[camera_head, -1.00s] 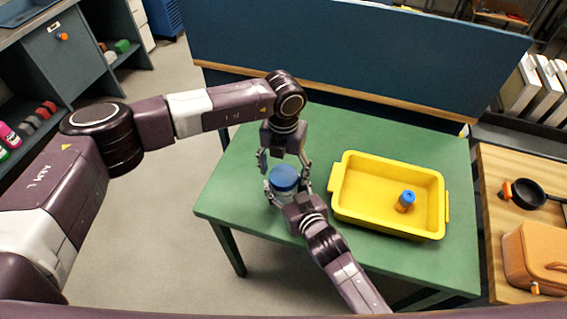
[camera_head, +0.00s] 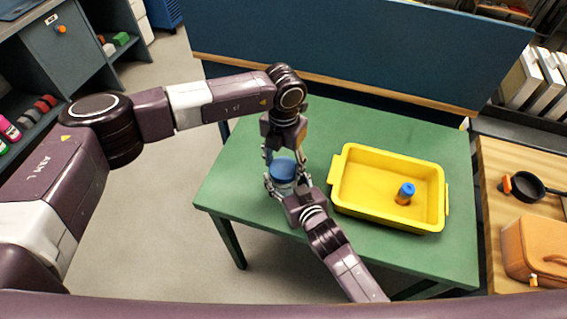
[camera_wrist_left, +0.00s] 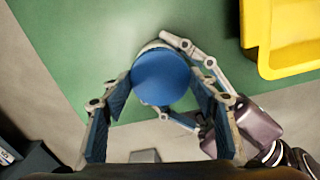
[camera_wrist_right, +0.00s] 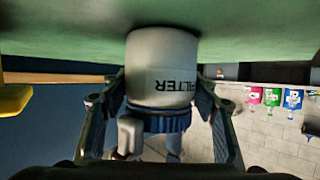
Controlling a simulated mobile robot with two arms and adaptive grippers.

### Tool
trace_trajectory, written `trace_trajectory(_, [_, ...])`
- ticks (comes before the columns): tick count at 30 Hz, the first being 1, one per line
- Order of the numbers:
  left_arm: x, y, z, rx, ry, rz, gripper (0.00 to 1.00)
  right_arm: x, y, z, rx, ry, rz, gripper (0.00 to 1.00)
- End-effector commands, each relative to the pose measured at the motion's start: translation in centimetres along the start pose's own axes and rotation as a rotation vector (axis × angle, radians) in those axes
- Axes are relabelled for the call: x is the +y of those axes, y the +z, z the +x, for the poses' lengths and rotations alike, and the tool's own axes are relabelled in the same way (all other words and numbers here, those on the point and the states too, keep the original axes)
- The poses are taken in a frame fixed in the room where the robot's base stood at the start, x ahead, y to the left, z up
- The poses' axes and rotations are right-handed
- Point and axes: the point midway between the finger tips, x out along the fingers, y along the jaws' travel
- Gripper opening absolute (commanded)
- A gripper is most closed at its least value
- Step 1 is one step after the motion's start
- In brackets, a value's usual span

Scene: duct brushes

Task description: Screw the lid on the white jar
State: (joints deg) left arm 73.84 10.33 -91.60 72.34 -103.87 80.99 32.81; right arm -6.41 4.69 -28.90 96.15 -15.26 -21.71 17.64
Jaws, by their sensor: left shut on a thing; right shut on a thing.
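The white jar (camera_wrist_right: 162,60) carries a "FILTER" label and stands near the left part of the green table; the right wrist view shows it upside down. The blue ribbed lid (camera_wrist_left: 162,77) is on the jar's mouth, touching it; how far it is threaded I cannot tell. My left gripper (camera_head: 283,158) comes from above and is shut on the lid (camera_head: 284,171), with one finger on each side. My right gripper (camera_wrist_right: 161,85) is shut around the sides of the jar, from the front in the head view. In the head view the arms hide most of the jar.
A yellow tray (camera_head: 350,205) stands right of the jar, holding a small orange bottle with a blue cap (camera_head: 405,193). A blue panel (camera_head: 360,60) rises behind the green table (camera_head: 240,165). A wooden table with a pan (camera_head: 530,187) and an orange case (camera_head: 535,245) is at right.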

Motion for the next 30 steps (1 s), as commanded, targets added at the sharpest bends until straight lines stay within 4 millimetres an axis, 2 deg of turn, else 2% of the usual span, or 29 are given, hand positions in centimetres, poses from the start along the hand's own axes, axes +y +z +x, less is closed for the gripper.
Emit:
trace_trajectory(6, [0.09,0.04,-0.02,0.000,0.003,0.420,0.25,0.01,-0.02,0.00,0.000,0.000,0.000,0.00])
trace_trajectory(12, [0.07,0.06,0.01,0.000,0.002,0.759,0.25,0.01,-0.02,0.00,0.000,0.000,0.000,0.00])
trace_trajectory(17, [0.06,0.05,0.02,0.000,0.001,0.769,0.25,0.01,-0.01,-0.01,0.000,0.000,0.000,0.00])
trace_trajectory(18, [0.06,0.05,0.02,0.000,0.001,0.768,0.58,0.01,-0.01,-0.01,0.000,0.000,0.000,0.00])
trace_trajectory(21, [0.06,0.05,0.02,0.000,0.001,0.767,0.69,0.01,-0.01,-0.01,0.000,0.000,0.000,0.00])
trace_trajectory(22, [0.06,0.05,0.02,0.000,0.001,0.767,0.72,0.01,-0.01,-0.01,0.000,0.000,0.000,0.00])
trace_trajectory(30, [0.05,0.03,0.00,0.000,0.001,0.766,0.72,0.01,-0.01,-0.01,0.000,0.000,0.000,0.00])
